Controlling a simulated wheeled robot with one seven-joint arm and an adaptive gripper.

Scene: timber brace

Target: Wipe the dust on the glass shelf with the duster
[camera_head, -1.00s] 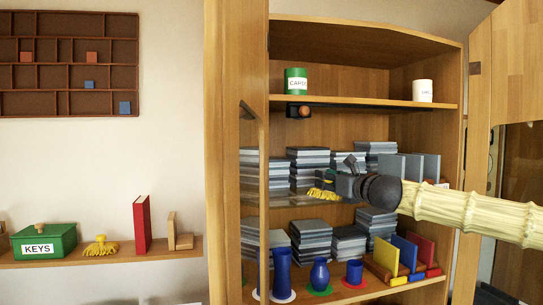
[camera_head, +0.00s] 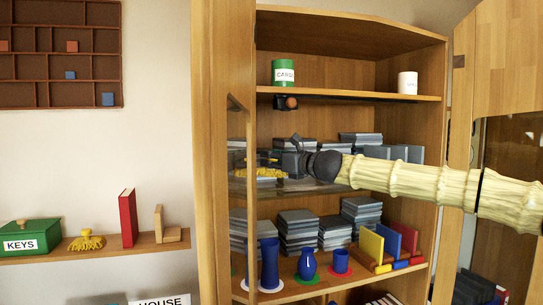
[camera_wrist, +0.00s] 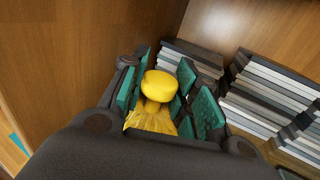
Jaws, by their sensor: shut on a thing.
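My gripper (camera_head: 280,168) is inside the open cabinet, at the level of the glass shelf (camera_head: 300,186). It is shut on a yellow duster (camera_head: 258,174), near the shelf's left part. In the wrist view, the duster (camera_wrist: 151,118) shows its round yellow knob between the green finger pads of my gripper (camera_wrist: 160,92), with the yellow strands below. I cannot tell whether the strands touch the glass. No dust can be made out on the shelf.
Stacks of grey books (camera_head: 358,138) stand behind and right of my gripper. A green can (camera_head: 284,73) and a white can (camera_head: 407,83) stand on the shelf above. Blue vases (camera_head: 308,263) stand below. The cabinet's left side (camera_head: 208,150) is close. A similar yellow item (camera_head: 87,241) sits on the wall shelf.

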